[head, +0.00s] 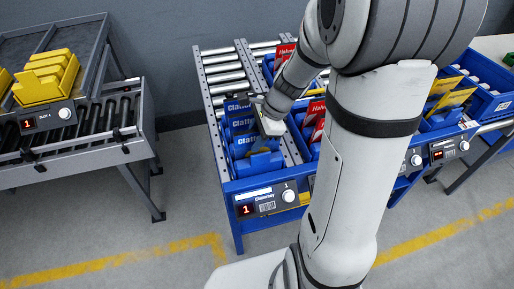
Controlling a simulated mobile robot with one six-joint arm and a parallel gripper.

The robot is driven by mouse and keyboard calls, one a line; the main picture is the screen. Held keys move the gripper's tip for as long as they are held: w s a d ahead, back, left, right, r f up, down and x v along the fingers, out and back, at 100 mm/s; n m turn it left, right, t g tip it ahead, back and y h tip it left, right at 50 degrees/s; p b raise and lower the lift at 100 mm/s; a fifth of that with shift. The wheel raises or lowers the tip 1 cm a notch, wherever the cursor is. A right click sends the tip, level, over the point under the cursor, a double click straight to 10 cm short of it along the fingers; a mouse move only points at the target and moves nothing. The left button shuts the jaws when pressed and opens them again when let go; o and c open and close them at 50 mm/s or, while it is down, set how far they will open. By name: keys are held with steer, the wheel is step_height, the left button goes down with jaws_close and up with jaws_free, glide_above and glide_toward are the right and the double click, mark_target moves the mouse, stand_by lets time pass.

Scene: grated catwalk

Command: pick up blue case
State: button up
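Several blue cases (239,124) with white lettering stand in a row in the left lane of the blue roller station (228,187). The front one, low in the lane, is partly covered by my gripper and its shadowed surroundings. My gripper (262,117) is low over the right side of this row, close to the cases. Its fingers are small and partly hidden by its own body, so I cannot tell whether they are open or touch a case.
Red cases (314,113) stand in the lane to the right, partly hidden by my arm. A left roller station (100,138) holds yellow cases (46,78). Blue bins (484,100) with yellow items stand at the right. Clear floor (180,205) lies between the stations.

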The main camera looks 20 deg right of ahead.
steer(key=shift+f, duration=0.25)
stand_by(0.4)
jaws_close()
stand_by(0.4)
